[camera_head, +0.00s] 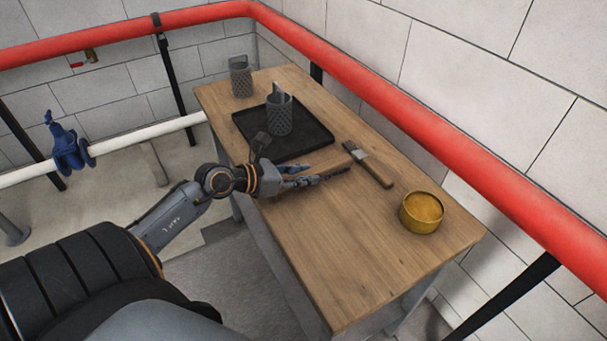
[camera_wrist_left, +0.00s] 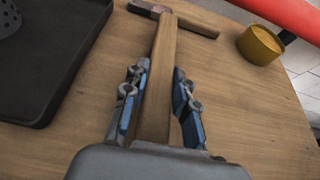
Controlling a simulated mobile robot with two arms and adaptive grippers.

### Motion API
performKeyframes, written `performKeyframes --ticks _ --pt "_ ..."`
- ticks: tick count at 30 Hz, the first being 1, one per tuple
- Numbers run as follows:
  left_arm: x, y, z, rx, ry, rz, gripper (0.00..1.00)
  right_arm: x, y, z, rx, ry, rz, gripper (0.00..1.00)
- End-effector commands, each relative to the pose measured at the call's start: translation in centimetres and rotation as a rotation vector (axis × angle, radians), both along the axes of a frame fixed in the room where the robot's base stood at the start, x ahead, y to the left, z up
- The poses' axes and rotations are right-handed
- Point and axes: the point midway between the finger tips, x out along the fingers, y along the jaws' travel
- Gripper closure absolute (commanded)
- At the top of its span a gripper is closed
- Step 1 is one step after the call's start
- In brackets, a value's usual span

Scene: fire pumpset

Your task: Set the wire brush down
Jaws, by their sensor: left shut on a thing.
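My left gripper (camera_head: 305,178) is shut on the wire brush (camera_head: 336,172), low over the table. In the left wrist view, the brush (camera_wrist_left: 160,75) is a long wooden bar between the two blue-sided fingers of the gripper (camera_wrist_left: 158,105), pointing away from the wrist. Its dark underside shows in the head view. I cannot tell whether it touches the tabletop. My right gripper is not in view.
The wooden table (camera_head: 345,265) has free room at the front. A black tray (camera_head: 310,142) holds a grey mesh cup (camera_head: 279,118); another mesh cup (camera_head: 240,78) stands behind it. A yellow tin (camera_head: 422,212) is at the right. A red pipe (camera_head: 430,115) runs along the wall.

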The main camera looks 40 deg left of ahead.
Motion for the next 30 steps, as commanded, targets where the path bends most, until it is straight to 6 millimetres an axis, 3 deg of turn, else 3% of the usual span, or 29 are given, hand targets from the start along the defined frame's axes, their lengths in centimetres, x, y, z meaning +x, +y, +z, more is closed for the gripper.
performKeyframes --ticks 5,6,9,20,30 --pt "0.0 0.0 -0.4 0.0 0.0 0.0 1.0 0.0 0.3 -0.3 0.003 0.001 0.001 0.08" --pt "0.0 0.0 -0.4 0.0 0.001 0.0 0.68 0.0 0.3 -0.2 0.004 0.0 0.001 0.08" --pt "0.0 0.0 -0.3 0.0 0.001 0.0 0.5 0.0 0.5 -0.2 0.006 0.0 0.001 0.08" --pt "0.0 0.0 0.2 0.0 0.0 0.0 0.5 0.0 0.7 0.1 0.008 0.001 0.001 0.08" --pt "-4.5 1.8 1.8 0.003 0.005 0.0 0.5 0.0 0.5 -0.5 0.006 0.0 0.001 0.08"
